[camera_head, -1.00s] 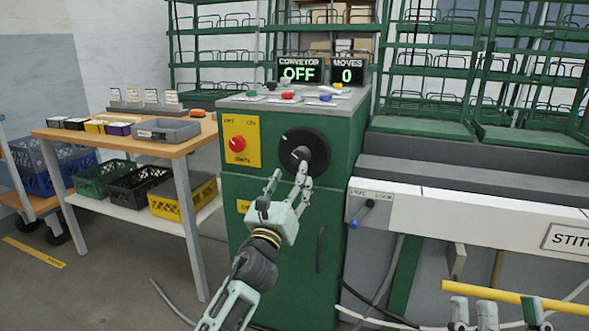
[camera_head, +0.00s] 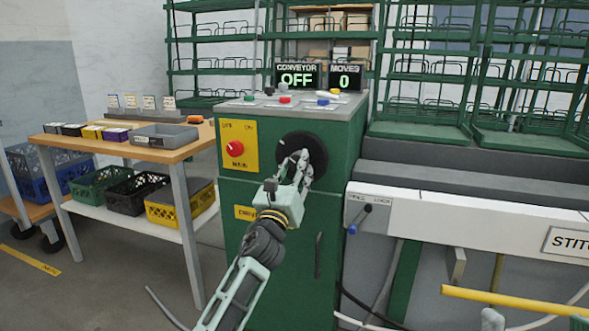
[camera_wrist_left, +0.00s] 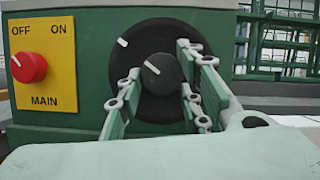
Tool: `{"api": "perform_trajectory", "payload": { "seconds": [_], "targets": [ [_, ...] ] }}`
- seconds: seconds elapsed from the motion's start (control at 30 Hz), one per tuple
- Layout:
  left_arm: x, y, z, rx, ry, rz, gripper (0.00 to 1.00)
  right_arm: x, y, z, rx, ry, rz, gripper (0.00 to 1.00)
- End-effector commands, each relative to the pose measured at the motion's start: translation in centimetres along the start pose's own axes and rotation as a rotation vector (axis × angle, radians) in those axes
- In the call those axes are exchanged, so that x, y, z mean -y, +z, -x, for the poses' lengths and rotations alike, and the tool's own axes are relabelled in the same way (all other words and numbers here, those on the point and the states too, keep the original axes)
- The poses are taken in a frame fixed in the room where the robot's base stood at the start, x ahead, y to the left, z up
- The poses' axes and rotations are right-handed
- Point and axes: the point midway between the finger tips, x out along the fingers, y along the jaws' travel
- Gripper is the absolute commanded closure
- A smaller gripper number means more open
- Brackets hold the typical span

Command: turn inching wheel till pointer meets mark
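The inching wheel is a black disc (camera_head: 317,143) on the green cabinet front, partly hidden by my left gripper (camera_head: 294,160). The left wrist view shows the disc (camera_wrist_left: 150,35) with a raised dark grey hub (camera_wrist_left: 163,76). A short white line (camera_wrist_left: 122,43) is on the disc's upper left, and another white line (camera_wrist_left: 152,66) is on the hub. They lie apart but in a similar direction. My left gripper (camera_wrist_left: 158,60) is open, its fingers on either side of the hub. Contact cannot be told. Only bits of my right gripper (camera_head: 492,319) show at the bottom edge.
A red MAIN switch (camera_head: 235,149) on a yellow plate is left of the wheel. Displays above read CONVEYOR OFF (camera_head: 298,75) and MOVES 0 (camera_head: 345,75). A lever (camera_head: 361,218) and a yellow bar (camera_head: 510,298) are at the right. A table with trays (camera_head: 165,134) stands left.

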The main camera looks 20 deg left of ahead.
Motion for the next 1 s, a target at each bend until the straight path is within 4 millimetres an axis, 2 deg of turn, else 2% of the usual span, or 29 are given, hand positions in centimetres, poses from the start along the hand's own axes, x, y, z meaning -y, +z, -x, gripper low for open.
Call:
{"api": "perform_trajectory", "payload": {
  "seconds": [0.03,0.3,0.97,1.0],
  "targets": [
    [-0.22,-0.06,0.00,-0.002,0.004,0.000,0.77,0.00,-0.01,-0.01,0.000,0.000,0.000,0.54],
    [-0.32,-0.08,0.01,-0.002,0.006,0.000,1.00,-0.01,-0.01,-0.01,0.000,0.000,0.000,0.54],
    [-0.35,-0.14,0.02,0.000,0.045,0.089,1.00,0.03,-0.75,0.11,-0.035,0.000,-0.001,0.54],
    [-0.36,-0.14,0.02,0.000,0.045,0.089,0.65,0.03,-0.73,0.11,-0.035,0.000,-0.001,0.54]
  ]
}}
